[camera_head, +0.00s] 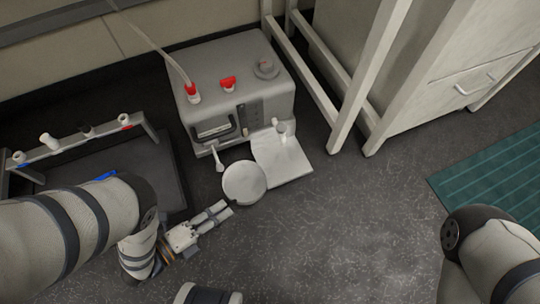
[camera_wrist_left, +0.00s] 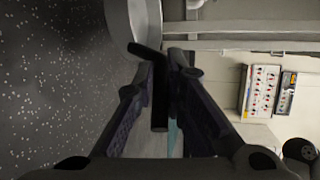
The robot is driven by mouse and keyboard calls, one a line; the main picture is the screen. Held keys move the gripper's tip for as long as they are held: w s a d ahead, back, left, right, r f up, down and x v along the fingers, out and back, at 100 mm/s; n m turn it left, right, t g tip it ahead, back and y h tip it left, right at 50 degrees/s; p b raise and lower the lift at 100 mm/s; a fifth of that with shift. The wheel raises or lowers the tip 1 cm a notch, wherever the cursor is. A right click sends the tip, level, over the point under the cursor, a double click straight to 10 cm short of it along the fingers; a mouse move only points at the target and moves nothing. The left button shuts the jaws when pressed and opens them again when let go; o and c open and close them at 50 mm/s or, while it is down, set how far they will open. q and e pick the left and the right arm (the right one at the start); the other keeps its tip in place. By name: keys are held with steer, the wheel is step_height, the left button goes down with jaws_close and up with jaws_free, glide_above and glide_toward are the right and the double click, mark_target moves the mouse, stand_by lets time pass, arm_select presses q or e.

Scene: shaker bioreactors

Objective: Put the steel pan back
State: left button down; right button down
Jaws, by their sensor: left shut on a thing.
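The round, pale steel pan (camera_head: 245,183) is in the middle of the head view, in front of the grey box-shaped device. Its right edge overlaps the square white plate in the picture; I cannot tell whether they touch. My left gripper (camera_head: 226,209) is at the pan's lower-left edge. In the left wrist view, the fingers (camera_wrist_left: 163,75) are shut on a dark, narrow handle-like part, with the pan's curved pale rim (camera_wrist_left: 148,22) just beyond it. My right gripper is out of view.
The grey device (camera_head: 235,85) has red caps and a tube. The square plate (camera_head: 292,165) in front carries a small pale vessel (camera_head: 281,130). A low rack (camera_head: 75,140) stands at left, a white cabinet (camera_head: 440,75) at upper right, and a green mat (camera_head: 500,180) at right. The floor between is clear.

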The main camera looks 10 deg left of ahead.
mark_target(265, 182)
arm_select(q)
steer(key=r+b+x, duration=0.1)
steer(key=x, duration=0.3)
steer(key=r+b+x, duration=0.1)
steer(key=x, duration=0.4)
steer(key=r+b+x, duration=0.1)
steer(key=x, duration=0.4)
steer(key=shift+w+d+r, duration=0.15)
steer(key=shift+w+d, duration=0.2)
steer(key=shift+w, duration=0.15)
step_height(265, 182, down, 4)
steer(key=b, duration=0.3)
steer(key=shift+w+r, duration=0.15)
steer(key=shift+r, duration=0.05)
steer(key=shift+d, duration=0.1)
steer(key=c, duration=1.6)
jaws_free()
steer(key=shift+c, duration=0.2)
